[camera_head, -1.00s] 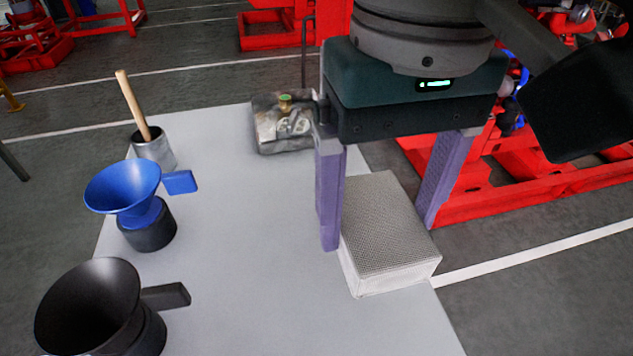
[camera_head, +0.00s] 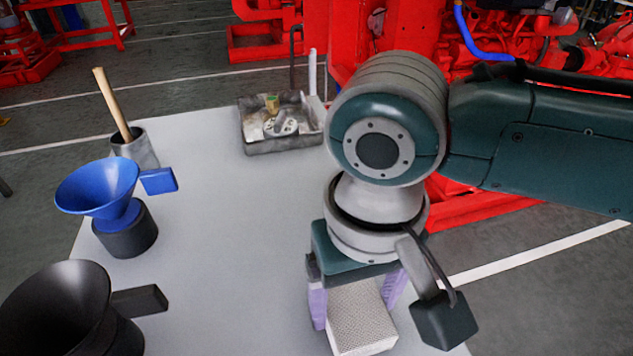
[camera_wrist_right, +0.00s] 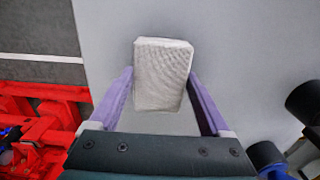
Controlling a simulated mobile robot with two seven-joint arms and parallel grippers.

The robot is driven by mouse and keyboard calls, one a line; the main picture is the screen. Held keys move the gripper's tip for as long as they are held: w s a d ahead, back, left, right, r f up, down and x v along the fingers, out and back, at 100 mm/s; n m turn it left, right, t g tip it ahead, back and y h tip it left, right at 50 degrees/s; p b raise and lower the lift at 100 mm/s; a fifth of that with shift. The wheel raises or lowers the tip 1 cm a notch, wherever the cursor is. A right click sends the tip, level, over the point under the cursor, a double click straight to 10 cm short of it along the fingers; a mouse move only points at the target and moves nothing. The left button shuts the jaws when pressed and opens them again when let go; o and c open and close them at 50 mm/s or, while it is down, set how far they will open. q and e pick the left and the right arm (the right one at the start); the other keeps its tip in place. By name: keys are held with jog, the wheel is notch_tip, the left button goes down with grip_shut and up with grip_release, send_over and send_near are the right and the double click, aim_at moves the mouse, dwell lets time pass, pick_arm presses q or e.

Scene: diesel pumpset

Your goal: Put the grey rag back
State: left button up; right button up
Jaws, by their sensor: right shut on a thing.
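The grey rag (camera_head: 362,322) is a light grey, block-shaped folded cloth with a dimpled top, at the near right side of the table in the head view. My right gripper (camera_head: 355,296) points down over it, with one purple finger on each side. In the right wrist view the rag (camera_wrist_right: 162,72) sits between the two fingers (camera_wrist_right: 160,90), and the gripper is shut on it. I cannot tell whether the rag touches the table. My left gripper is not in view.
On the grey table (camera_head: 230,240) stand a black funnel (camera_head: 55,310), a blue funnel (camera_head: 100,190), a metal pot with a wooden handle (camera_head: 135,150) and a metal tray (camera_head: 285,145) with small parts. The table's middle is clear. Red machinery (camera_head: 400,30) stands behind.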

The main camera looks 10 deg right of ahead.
aim_at(354, 305)
jog(key=o, duration=1.1)
jog(key=shift+f, duration=0.1)
jog(key=shift+o, duration=0.2)
notch_tip(354, 305, up, 11)
jog(key=p, duration=0.3)
jog(key=s+a+f+n+t+y, duration=0.1)
jog(key=s+a+n+t+y, duration=0.1)
jog(key=s+a+y, duration=0.25)
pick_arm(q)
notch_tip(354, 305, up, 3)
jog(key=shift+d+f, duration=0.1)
pick_arm(e)
jog(key=s+d+f+t+h, duration=0.1)
jog(key=s+d+h, duration=0.3)
jog(key=d, duration=1)
jog(key=s+f, duration=0.1)
jog(key=s, duration=0.2)
jog(key=shift+s+t, duration=0.2)
jog(key=shift+t, duration=0.1)
pick_arm(q)
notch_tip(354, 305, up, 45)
jog(key=p, duration=4.4)
jog(key=shift+p, duration=0.3)
pick_arm(e)
notch_tip(354, 305, up, 45)
